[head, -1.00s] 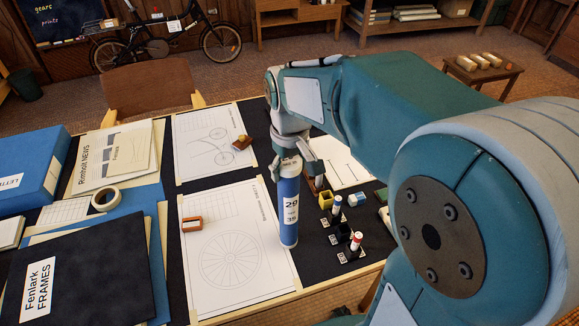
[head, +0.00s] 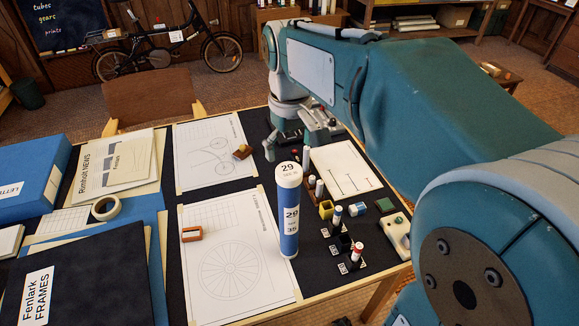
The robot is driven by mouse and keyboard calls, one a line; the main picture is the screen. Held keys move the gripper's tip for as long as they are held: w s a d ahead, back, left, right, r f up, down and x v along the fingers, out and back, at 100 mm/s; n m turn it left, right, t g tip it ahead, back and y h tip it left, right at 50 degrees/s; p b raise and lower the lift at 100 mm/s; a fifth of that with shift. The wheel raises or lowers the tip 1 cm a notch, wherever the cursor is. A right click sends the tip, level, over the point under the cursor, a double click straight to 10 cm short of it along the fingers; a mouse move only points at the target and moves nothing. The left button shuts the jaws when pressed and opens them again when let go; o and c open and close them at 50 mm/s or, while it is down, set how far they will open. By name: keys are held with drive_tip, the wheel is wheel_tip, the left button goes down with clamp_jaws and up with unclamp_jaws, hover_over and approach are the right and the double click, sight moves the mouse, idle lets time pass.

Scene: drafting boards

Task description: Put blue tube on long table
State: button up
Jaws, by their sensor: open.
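The blue tube (head: 288,210) stands upright on the dark-topped drafting table (head: 172,262), at the right edge of the wheel drawing. I cannot tell for sure whether this drafting table is the long table.
Several small holders with markers (head: 343,240) stand close to the tube's right. A wheel drawing (head: 232,255) and a bicycle drawing (head: 208,152) lie flat. Blue folders and a black folder (head: 90,270) fill the left. A chair (head: 150,98) stands behind. A small stool (head: 505,75) is far right.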

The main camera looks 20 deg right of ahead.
wheel_tip(320, 180, up, 3)
drive_tip(key=shift+r, duration=0.2)
drive_tip(key=shift+s+r, duration=0.1)
drive_tip(key=shift+s, duration=0.1)
drive_tip(key=s+f+m+t, duration=0.1)
drive_tip(key=s+f+t, duration=0.1)
drive_tip(key=s, duration=0.5)
drive_tip(key=s+f+m+t, duration=0.1)
drive_tip(key=s+f+t, duration=0.2)
drive_tip(key=s, duration=0.3)
drive_tip(key=shift+s+f+m+t, duration=0.3)
drive_tip(key=shift+s+f, duration=0.1)
drive_tip(key=shift+f, duration=0.5)
